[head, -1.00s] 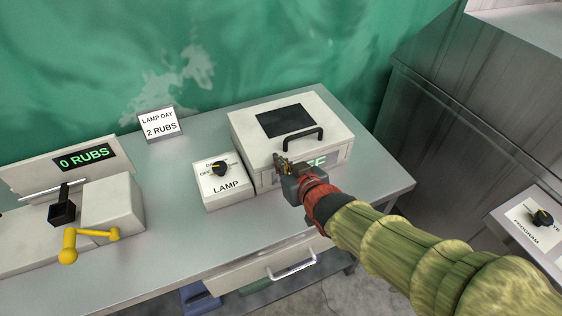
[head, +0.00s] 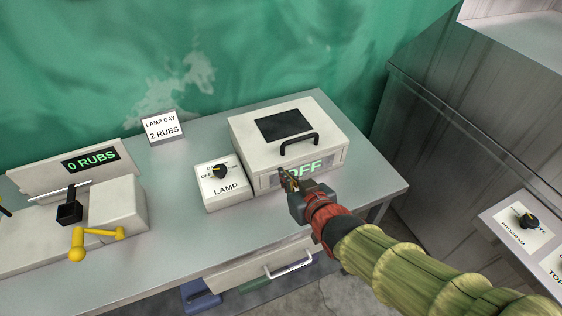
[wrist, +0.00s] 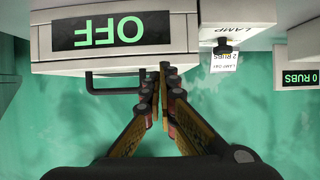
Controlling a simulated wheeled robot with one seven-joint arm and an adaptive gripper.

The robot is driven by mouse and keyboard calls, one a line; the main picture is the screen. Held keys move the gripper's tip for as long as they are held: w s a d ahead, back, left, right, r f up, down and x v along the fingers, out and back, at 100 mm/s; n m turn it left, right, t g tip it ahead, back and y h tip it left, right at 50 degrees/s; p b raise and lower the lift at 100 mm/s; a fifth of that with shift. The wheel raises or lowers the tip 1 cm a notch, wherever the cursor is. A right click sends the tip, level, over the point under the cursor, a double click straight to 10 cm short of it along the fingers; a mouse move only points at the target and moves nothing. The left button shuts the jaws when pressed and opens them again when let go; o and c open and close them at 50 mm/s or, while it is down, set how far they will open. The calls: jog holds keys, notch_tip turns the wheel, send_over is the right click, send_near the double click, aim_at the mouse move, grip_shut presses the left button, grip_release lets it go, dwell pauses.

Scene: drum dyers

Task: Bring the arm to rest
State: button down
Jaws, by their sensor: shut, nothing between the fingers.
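My gripper (head: 287,178) is shut and empty. In the head view it hangs in front of the white lamp box (head: 245,140), near the box's green "OFF" display (head: 306,169). In the wrist view the gripper (wrist: 163,70) points at the box, with the upside-down "OFF" display (wrist: 110,31) to its left and the black handle (wrist: 110,86) behind the fingers. My arm reaches in from the lower right in the head view. I cannot tell whether the fingertips touch the box.
A lamp switch (head: 221,187) with a black knob stands left of the box. A "2 RUBS" sign (head: 163,127) and a rubbing device with a yellow crank (head: 98,236) are further left. A drawer (head: 260,263) is below. A grey machine (head: 440,150) stands right.

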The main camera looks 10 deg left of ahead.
jog(key=shift+s+d+f+p, duration=0.2)
jog(key=shift+s+d+f, duration=0.15)
jog(key=shift+s+d, duration=0.35)
jog(key=shift+s+d+f+p, duration=0.15)
jog(key=shift+s+d+f, duration=0.25)
jog(key=shift+s, duration=0.5)
jog(key=shift+d+r, duration=0.1)
